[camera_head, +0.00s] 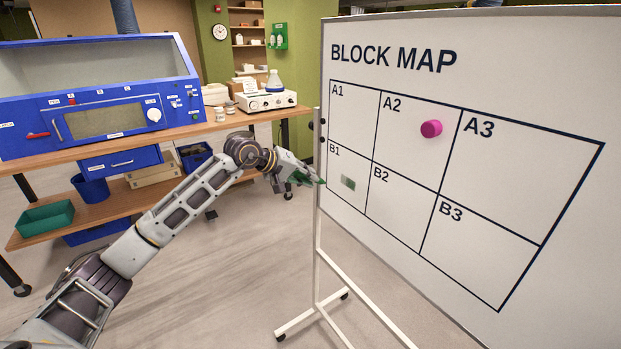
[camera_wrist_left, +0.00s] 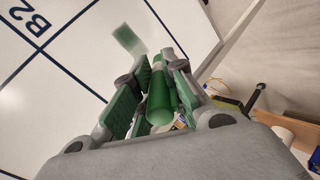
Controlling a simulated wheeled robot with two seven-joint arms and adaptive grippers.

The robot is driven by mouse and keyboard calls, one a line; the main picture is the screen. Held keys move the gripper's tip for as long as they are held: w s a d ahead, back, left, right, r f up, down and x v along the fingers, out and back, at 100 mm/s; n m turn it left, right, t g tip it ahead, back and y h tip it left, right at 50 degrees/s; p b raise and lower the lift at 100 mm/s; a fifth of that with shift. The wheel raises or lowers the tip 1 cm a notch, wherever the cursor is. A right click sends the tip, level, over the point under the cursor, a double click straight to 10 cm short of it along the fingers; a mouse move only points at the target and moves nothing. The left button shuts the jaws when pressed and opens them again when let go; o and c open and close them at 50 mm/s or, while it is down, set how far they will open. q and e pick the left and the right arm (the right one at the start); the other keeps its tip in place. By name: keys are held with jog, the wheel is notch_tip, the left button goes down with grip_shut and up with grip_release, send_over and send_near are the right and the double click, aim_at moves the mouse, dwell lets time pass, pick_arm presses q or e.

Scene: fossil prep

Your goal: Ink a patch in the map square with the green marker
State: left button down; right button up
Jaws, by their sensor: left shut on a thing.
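The white board (camera_head: 400,70) headed BLOCK MAP carries a black grid of squares A1 to B3. A small rectangular green patch (camera_head: 348,183) lies in square B1 (camera_head: 345,205); the patch also shows in the left wrist view (camera_wrist_left: 128,40). My left gripper (camera_head: 304,177) is at the board's left edge, left of the patch. It is shut on the green marker (camera_wrist_left: 161,95), which lies between its green finger pads. The marker's tip is hidden in the wrist view, and I cannot tell whether it touches the board. My right gripper is out of view.
A pink round magnet (camera_head: 431,128) sits in square A2. The board's white wheeled stand (camera_head: 317,270) reaches the floor. At left, a wooden bench (camera_head: 215,125) holds a blue cabinet (camera_head: 95,95) and a white instrument (camera_head: 266,100). The floor between bench and board is open.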

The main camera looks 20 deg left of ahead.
aim_at(298, 176)
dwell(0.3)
pick_arm(q)
jog(key=shift+s, duration=0.1)
jog(key=shift+a, duration=0.1)
jog(key=shift+s+a+b, duration=0.85)
jog(key=shift+s+b, duration=0.3)
jog(key=shift+b, duration=0.05)
jog(key=shift+r, duration=0.2)
